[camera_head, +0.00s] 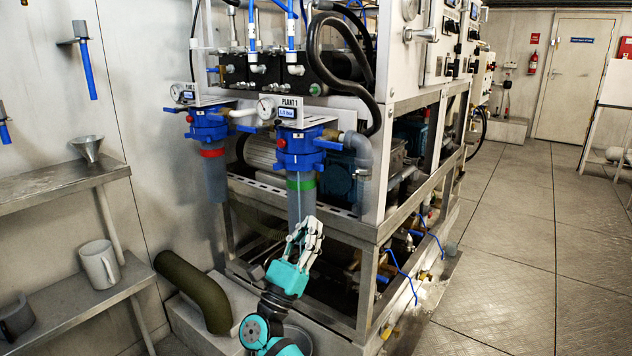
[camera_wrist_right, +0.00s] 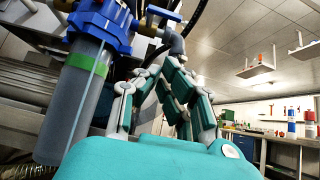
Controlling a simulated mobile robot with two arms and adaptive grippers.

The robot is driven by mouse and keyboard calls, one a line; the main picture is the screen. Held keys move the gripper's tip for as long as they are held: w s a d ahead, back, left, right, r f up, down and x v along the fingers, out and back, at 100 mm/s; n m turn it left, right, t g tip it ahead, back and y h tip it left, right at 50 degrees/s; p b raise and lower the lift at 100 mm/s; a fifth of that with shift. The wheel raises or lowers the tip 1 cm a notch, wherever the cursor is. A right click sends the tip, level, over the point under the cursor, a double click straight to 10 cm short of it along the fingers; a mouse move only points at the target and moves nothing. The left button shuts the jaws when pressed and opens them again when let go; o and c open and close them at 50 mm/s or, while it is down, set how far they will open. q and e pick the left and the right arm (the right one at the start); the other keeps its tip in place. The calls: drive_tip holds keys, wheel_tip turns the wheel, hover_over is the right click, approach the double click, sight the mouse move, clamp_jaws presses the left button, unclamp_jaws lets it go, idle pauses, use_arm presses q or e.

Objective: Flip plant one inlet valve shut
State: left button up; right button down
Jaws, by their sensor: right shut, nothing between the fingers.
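The plant 1 filter (camera_head: 300,150) has a blue head, a green band and a grey bowl, under a PLANT 1 label. A blue valve lever (camera_head: 329,145) sticks out at the right of its head, near a brass fitting. The right wrist view shows the filter (camera_wrist_right: 97,30) at upper left and a blue lever (camera_wrist_right: 163,13) at the top. My right gripper (camera_head: 312,224) is shut and empty, its fingers pointing up in front of the lower bowl, below the lever and apart from it. The fingers (camera_wrist_right: 165,78) also show in the wrist view. My left gripper is out of view.
The plant 2 filter (camera_head: 208,128), with a red band, hangs to the left. A grey pipe elbow (camera_head: 360,150) and black hose (camera_head: 330,75) are right of plant 1. Shelves with a mug (camera_head: 99,264) and funnel (camera_head: 88,147) stand left.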

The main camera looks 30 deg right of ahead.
sight(329, 143)
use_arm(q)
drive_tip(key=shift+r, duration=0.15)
use_arm(e)
drive_tip(key=shift+r, duration=0.15)
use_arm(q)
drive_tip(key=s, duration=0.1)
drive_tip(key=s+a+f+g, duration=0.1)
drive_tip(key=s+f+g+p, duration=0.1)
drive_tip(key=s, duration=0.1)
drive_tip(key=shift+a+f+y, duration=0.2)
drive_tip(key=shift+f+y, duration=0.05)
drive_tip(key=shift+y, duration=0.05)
use_arm(e)
drive_tip(key=s+a+r+x, duration=0.1)
drive_tip(key=r+x, duration=0.1)
drive_tip(key=x, duration=1)
drive_tip(key=shift+r, duration=0.25)
drive_tip(key=shift+w+a, duration=0.1)
drive_tip(key=shift+w, duration=0.05)
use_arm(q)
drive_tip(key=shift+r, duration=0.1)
